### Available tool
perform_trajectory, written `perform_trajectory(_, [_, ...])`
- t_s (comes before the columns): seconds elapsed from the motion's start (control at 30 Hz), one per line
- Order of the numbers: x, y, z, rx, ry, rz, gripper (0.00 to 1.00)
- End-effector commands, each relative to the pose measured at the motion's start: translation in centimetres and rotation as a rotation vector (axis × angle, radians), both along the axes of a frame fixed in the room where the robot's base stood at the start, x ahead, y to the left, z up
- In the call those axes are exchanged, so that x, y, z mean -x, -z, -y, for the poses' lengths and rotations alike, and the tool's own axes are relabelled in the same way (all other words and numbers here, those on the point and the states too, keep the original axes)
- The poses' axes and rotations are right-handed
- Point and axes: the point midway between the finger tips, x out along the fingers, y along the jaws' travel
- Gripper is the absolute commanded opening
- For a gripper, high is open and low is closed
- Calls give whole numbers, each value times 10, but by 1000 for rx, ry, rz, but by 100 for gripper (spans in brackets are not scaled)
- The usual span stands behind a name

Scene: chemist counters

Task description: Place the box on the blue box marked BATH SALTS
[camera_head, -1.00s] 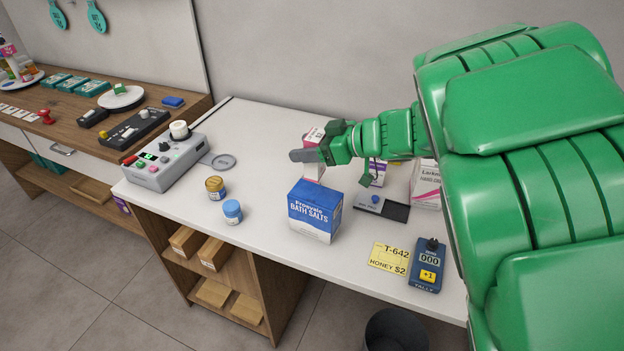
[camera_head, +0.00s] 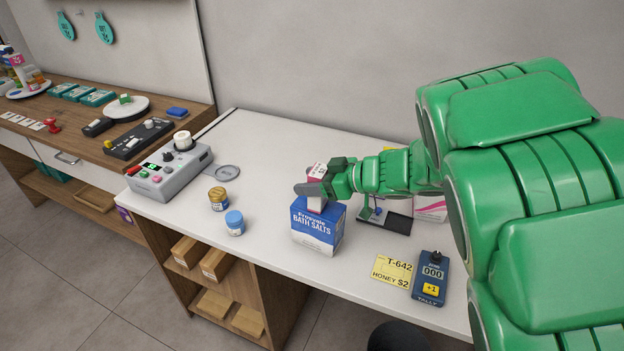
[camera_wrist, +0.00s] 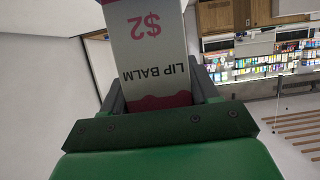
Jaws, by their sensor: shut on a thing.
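The blue box marked BATH SALTS (camera_head: 318,229) stands upright near the middle of the white counter in the head view. My gripper (camera_head: 316,189) is shut on a small white and pink box (camera_head: 315,204), directly over the blue box's top in the picture. In the wrist view the held box (camera_wrist: 150,50) fills the space between the fingers and reads LIP BALM and $2. The gripper and blue box hide the held box's lower end. I cannot tell whether it touches the blue box's top.
Left of the blue box stand a blue-lidded jar (camera_head: 235,223), a gold-lidded jar (camera_head: 218,199) and a grey control device (camera_head: 170,172). A yellow HONEY card (camera_head: 391,270) and a blue tally counter (camera_head: 429,278) lie to the right. A white and pink box (camera_head: 430,208) stands behind.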

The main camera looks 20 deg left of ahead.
Motion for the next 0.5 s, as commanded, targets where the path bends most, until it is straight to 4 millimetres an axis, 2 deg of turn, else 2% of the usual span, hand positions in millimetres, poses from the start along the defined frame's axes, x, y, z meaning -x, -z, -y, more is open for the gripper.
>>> perform_trajectory(0.03, [0, 1, 0, 0, 0, 0, 61])
perform_trajectory(0.2, [0, 1, 0, 0, 0, 0, 85])
perform_trajectory(0.5, [0, -1, 0, 0, 0, 0, 85])
